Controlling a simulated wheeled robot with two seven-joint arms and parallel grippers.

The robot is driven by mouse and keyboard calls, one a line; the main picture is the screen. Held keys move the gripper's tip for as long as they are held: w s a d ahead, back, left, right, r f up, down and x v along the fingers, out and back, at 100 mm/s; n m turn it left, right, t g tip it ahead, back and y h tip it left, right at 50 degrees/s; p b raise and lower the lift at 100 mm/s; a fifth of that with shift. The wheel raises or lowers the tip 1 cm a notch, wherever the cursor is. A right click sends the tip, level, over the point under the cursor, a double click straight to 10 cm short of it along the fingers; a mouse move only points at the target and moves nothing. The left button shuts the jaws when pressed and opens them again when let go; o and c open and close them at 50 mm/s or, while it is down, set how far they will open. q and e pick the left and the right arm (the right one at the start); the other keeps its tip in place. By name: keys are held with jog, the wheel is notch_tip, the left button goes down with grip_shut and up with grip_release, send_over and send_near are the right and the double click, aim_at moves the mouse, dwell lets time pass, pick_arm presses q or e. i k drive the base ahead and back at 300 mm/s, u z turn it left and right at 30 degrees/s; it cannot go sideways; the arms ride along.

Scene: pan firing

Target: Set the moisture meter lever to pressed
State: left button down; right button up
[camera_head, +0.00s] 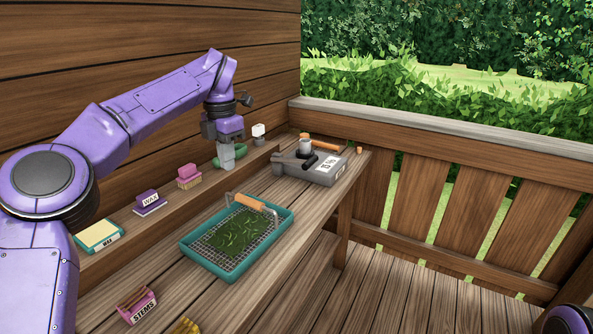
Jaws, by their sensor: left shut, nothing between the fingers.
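The moisture meter (315,176), apparently the grey box with a white label at the far end of the wooden bench, has a jar (305,145) on or just behind it. A dark lever with a black grip (309,162) lies across its top; whether it is raised or pressed is hard to tell. My left gripper (227,167) points down, shut and empty, left of the meter and clear of it. A green object (215,160) is partly hidden behind the gripper. My right gripper is out of view.
A teal tray (188,247) with a mesh, green leaves and a wooden handle (249,202) sits mid-bench. A pink block (188,175), a purple block (148,199) and a yellow-topped box (99,236) line the wall. A stems box (138,305) is near the front. A wooden-handled tool (326,145) lies behind the meter.

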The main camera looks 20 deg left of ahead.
aim_at(306, 164)
jog(key=u, duration=0.85)
jog(key=k, duration=0.1)
jog(key=z, duration=1.85)
jog(key=i, duration=0.9)
jog(key=u, duration=0.55)
jog(key=i, duration=0.9)
jog(key=u, duration=0.85)
